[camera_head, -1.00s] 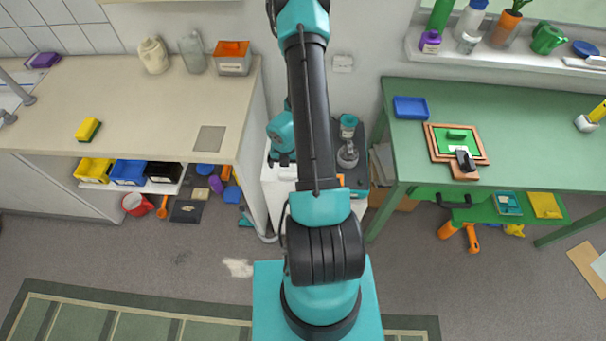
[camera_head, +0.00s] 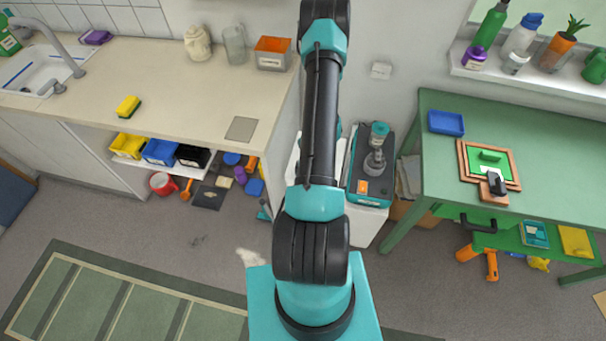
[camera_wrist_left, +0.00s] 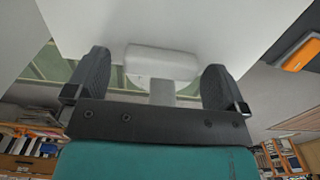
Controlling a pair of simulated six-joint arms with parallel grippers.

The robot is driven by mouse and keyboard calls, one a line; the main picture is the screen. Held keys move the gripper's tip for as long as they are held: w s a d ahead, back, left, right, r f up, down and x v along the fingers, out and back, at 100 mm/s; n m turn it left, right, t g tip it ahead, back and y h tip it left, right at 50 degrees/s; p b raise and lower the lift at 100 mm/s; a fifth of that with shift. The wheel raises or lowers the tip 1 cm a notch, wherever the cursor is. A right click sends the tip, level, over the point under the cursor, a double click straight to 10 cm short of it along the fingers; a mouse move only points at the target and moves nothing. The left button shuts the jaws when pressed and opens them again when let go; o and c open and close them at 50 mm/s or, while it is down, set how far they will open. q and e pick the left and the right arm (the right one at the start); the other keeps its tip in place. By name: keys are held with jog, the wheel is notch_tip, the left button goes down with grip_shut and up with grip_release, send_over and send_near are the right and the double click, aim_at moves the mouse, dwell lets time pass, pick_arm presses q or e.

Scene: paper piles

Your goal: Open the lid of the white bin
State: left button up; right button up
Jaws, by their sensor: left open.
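A white body, which looks like the white bin, stands between the counter and the green table in the head view; a pale strip of it (camera_head: 294,160) shows left of my arm, and the arm hides most of it. In the left wrist view a large white panel (camera_wrist_left: 230,22) fills the top, with a rounded white tab (camera_wrist_left: 160,62) sticking out from it. My left gripper (camera_wrist_left: 157,72) is open, with one finger on each side of the tab and gaps between. Whether it touches the panel I cannot tell. The head view hides this gripper behind the arm. My right gripper is not in view.
A dark teal-edged box (camera_head: 370,180) with an orange label and a device on top stands right of my arm. The counter (camera_head: 190,95) is at left, the green table (camera_head: 440,150) at right. The front floor is mostly clear.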

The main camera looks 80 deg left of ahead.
pick_arm(q)
jog(key=shift+f, duration=0.2)
jog(key=shift+w, duration=0.1)
jog(key=shift+c, duration=0.3)
jog(key=c, duration=0.9)
